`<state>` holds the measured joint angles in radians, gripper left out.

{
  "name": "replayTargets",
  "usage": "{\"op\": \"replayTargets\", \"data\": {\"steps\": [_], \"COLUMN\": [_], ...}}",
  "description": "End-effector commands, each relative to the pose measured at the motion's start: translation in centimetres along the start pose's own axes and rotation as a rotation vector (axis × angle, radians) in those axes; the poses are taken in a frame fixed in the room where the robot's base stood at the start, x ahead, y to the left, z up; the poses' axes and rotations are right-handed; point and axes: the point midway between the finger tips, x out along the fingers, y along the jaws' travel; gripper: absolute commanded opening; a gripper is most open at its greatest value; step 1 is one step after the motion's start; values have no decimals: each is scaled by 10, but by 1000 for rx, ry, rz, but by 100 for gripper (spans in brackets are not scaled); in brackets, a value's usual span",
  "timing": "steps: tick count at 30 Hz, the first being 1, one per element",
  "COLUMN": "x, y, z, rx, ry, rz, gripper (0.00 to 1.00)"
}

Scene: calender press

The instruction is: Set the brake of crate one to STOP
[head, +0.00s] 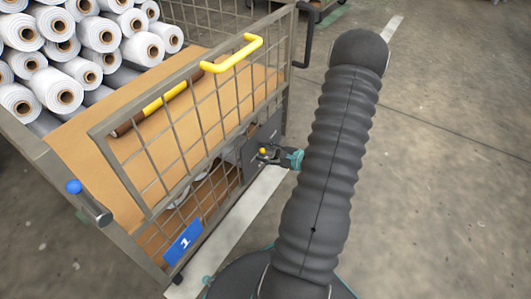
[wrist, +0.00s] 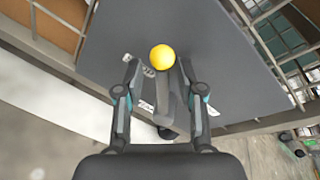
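Crate one (head: 95,135) is a wire-mesh cart with a blue plate marked 1 (head: 183,243) low on its side. Its brake is a lever with a yellow ball knob (wrist: 162,58) on a grey panel (wrist: 215,60); the knob also shows small in the head view (head: 262,151). My gripper (wrist: 159,72) is open, with one finger on each side of the lever and knob. I see gaps between the fingers and the lever. Small white labels (wrist: 147,106) show on the panel beside the lever, but I cannot read them.
White rolls (head: 75,45) are stacked on the crate's brown deck. A yellow handle (head: 235,53) tops the mesh side, and a post with a blue knob (head: 88,200) juts from the near left corner. The floor (head: 440,180) to the right is clear.

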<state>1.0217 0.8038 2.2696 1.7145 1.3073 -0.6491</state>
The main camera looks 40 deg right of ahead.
Motion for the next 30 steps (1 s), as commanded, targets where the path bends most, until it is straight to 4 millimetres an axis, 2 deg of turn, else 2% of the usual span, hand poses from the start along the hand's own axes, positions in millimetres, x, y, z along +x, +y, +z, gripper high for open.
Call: {"op": "replayTargets", "data": {"steps": [5,18,24,30], "x": [-20,-98,-116,-121], "y": [-1,0,0,1], "z": [-1,-1,-1,-1], "rx": [1,1,2,2], "ry": [4,5,3,3], "rz": [-5,-5,-3,-2], "gripper": [38,38,38,38]}}
